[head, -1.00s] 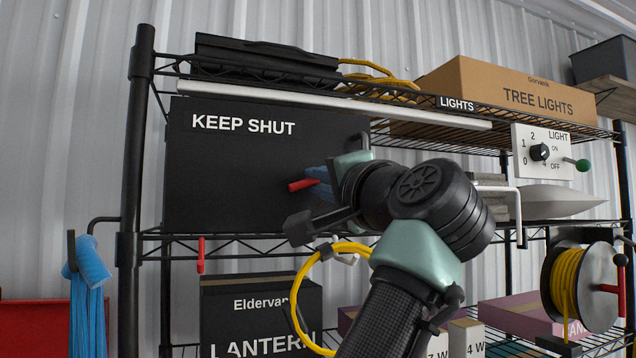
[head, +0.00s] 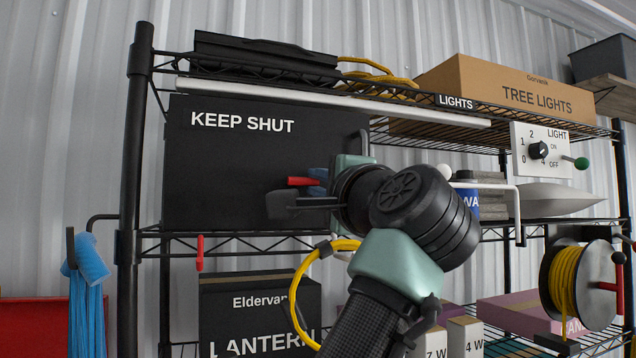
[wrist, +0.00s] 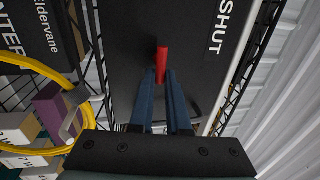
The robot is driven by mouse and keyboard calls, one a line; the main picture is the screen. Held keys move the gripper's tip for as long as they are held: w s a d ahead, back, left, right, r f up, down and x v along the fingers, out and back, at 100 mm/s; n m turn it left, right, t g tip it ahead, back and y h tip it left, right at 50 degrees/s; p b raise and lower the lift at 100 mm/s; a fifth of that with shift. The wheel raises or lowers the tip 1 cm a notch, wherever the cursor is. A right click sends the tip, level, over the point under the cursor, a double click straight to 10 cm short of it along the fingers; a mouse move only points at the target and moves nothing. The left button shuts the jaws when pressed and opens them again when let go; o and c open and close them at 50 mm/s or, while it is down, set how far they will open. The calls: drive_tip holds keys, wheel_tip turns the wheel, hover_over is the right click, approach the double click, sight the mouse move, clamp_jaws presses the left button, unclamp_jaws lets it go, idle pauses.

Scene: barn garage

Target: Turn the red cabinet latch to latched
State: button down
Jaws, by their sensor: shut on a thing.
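The red cabinet latch (head: 302,182) is a short red handle on the front of the black cabinet marked KEEP SHUT (head: 230,165). It points left and lies about level in the head view. My gripper (head: 317,183) is at its right end, with its blue fingers shut on the latch. In the wrist view the red latch (wrist: 161,60) sticks out beyond the tips of my gripper (wrist: 164,78). The latch's pivot is hidden behind my gripper and wrist.
The cabinet stands on a black wire shelf. A yellow cable loop (head: 298,300) hangs below my wrist. A small red hook (head: 200,252) hangs below the cabinet.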

drive_tip(key=c, duration=0.9)
unclamp_jaws()
drive_tip(key=b+v, duration=0.6)
drive_tip(key=v, duration=0.7)
drive_tip(key=shift+b, duration=0.4)
